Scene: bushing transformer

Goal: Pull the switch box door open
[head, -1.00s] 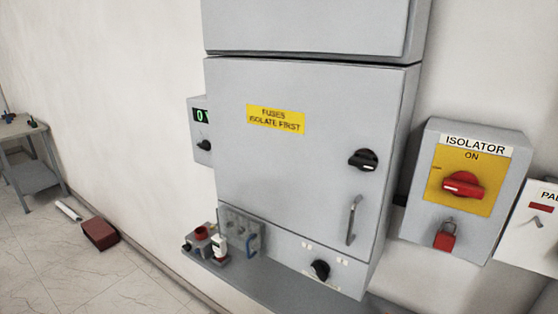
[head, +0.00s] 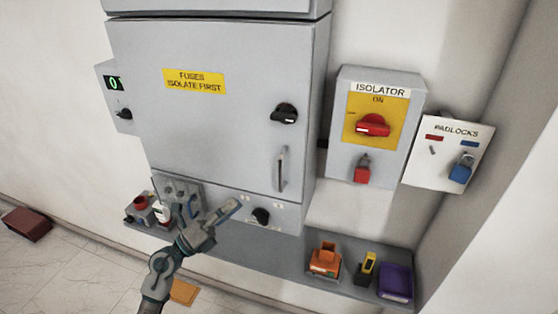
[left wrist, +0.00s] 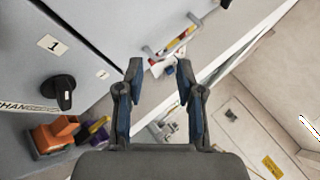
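The switch box door (head: 215,110) is a large grey panel with a yellow "FUSES ISOLATE FIRST" label (head: 194,81). It looks shut in the head view. Its upright metal handle (head: 281,169) is on the right side, below a black rotary knob (head: 285,114). My left gripper (head: 232,208) is in front of the strip below the door, lower left of the handle and apart from it. In the left wrist view its two fingers (left wrist: 159,72) are spread with nothing gripped between them. My right gripper is out of view.
The isolator (head: 378,125) with a red knob and a red padlock (head: 362,170) is right of the box, then a padlocks board (head: 447,152). A shelf (head: 270,252) below carries an orange item (head: 325,260), a yellow-black tool (head: 366,267) and a purple bin (head: 396,281).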

